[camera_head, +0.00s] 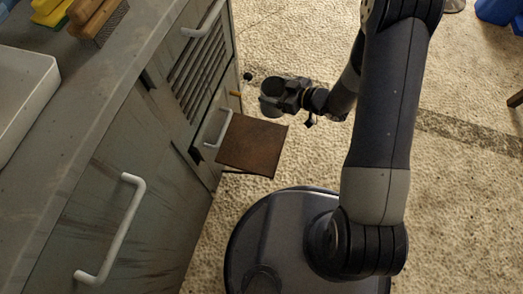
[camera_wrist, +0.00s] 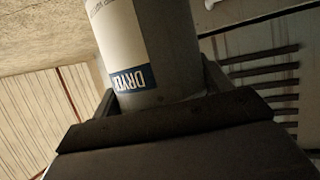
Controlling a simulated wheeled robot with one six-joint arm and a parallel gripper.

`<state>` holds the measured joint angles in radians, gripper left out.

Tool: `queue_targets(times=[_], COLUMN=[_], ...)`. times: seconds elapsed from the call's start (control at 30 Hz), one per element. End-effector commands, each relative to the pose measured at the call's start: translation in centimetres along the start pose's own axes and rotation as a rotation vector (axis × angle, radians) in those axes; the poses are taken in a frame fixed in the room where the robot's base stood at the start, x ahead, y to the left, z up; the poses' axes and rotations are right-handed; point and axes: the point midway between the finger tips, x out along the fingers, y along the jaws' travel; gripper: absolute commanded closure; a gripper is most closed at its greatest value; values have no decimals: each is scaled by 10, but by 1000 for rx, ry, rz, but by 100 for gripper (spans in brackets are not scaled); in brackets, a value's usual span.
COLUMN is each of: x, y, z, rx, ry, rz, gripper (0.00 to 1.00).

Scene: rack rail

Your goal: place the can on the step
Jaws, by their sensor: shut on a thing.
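The can is a grey cylinder (camera_head: 269,87) in the head view, and its white and blue label (camera_wrist: 135,45) shows in the wrist view. My gripper (camera_head: 277,98) is shut on the can, with a finger on each side of it in the wrist view (camera_wrist: 160,88). The step looks like a flat brown square board (camera_head: 252,146) beside the cabinet front. The can and gripper appear beyond the step's far edge in the head view, not over its top. The can's height over the floor is hard to tell. The step's top is bare.
A grey cabinet (camera_head: 130,170) with white handles and a slatted panel (camera_head: 199,68) stands along the left. Its counter holds a white tray (camera_head: 22,100), brushes (camera_head: 98,20) and a sponge. Pale rough floor (camera_head: 290,40) is clear around the can. Blue objects (camera_head: 497,10) lie at the upper right.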

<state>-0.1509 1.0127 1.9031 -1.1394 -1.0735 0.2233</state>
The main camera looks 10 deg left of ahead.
Motion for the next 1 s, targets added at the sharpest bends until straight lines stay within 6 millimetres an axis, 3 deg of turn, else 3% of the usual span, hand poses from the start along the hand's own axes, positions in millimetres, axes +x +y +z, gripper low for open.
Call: queue_targets(times=[0.03,0.3,0.6,0.9,1.0], x=[12,44,58,78,81], y=[-6,-36,-53,-54,-54], z=[22,82,112,161,168], rx=[-12,-78,-113,-113,-115], ry=[0,0,1,0,0], rz=[-30,-185,-271,-276,-276], gripper=[66,66,66,66,66])
